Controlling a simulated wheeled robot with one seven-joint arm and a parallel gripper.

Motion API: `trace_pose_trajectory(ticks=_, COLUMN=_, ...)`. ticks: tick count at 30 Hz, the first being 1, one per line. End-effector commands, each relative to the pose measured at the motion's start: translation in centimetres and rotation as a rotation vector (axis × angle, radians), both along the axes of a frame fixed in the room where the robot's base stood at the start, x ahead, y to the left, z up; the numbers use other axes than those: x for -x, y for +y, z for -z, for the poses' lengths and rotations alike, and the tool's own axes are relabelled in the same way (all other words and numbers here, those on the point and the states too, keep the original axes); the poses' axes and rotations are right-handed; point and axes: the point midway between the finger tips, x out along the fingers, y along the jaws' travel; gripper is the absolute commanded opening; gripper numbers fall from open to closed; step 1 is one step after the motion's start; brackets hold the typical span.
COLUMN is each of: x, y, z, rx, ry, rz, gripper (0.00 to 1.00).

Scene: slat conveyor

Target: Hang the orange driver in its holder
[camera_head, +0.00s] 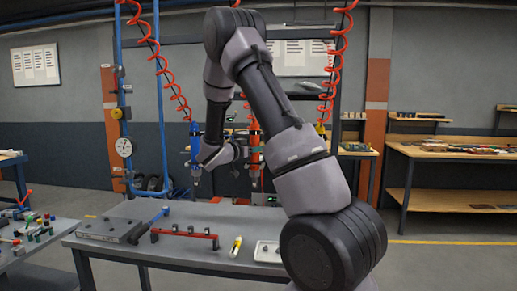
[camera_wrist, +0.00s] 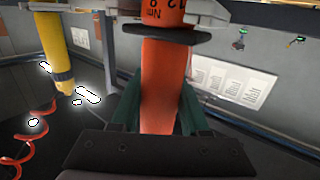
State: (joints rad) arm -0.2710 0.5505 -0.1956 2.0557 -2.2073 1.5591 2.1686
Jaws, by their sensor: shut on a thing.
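The orange driver (camera_head: 254,150) hangs upright on a red coiled hose above the workbench in the head view. In the wrist view the orange driver (camera_wrist: 163,85) fills the middle, with a dark ring around it near the top. My gripper (camera_wrist: 157,120) is shut on its body, a green-dark finger on each side. In the head view my gripper (camera_head: 243,150) reaches the driver from the left. The driver's tip is out of the wrist view. I cannot make out its holder for certain in either view.
A blue driver (camera_head: 195,150) hangs left of my gripper. A yellow driver (camera_head: 321,130) hangs to the right, partly behind my arm, and shows in the wrist view (camera_wrist: 54,50). The workbench (camera_head: 190,262) below holds a red rail (camera_head: 184,234) and a white tray (camera_head: 267,252).

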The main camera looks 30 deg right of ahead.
Motion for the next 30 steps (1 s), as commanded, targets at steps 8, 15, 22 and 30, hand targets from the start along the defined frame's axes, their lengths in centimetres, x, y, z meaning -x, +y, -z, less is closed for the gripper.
trace_pose_trajectory(ticks=8, x=-0.03, y=-0.01, z=0.02, rx=0.001, ry=-0.001, rz=0.0, gripper=0.0)
trace_pose_trajectory(ticks=15, x=-0.02, y=-0.01, z=0.3, rx=0.001, ry=-0.001, rz=0.0, gripper=0.0)
trace_pose_trajectory(ticks=22, x=-0.02, y=-0.01, z=0.57, rx=0.001, ry=0.0, rz=0.0, gripper=0.0)
trace_pose_trajectory(ticks=30, x=-0.01, y=-0.01, z=0.63, rx=0.001, ry=-0.001, rz=0.0, gripper=0.8)
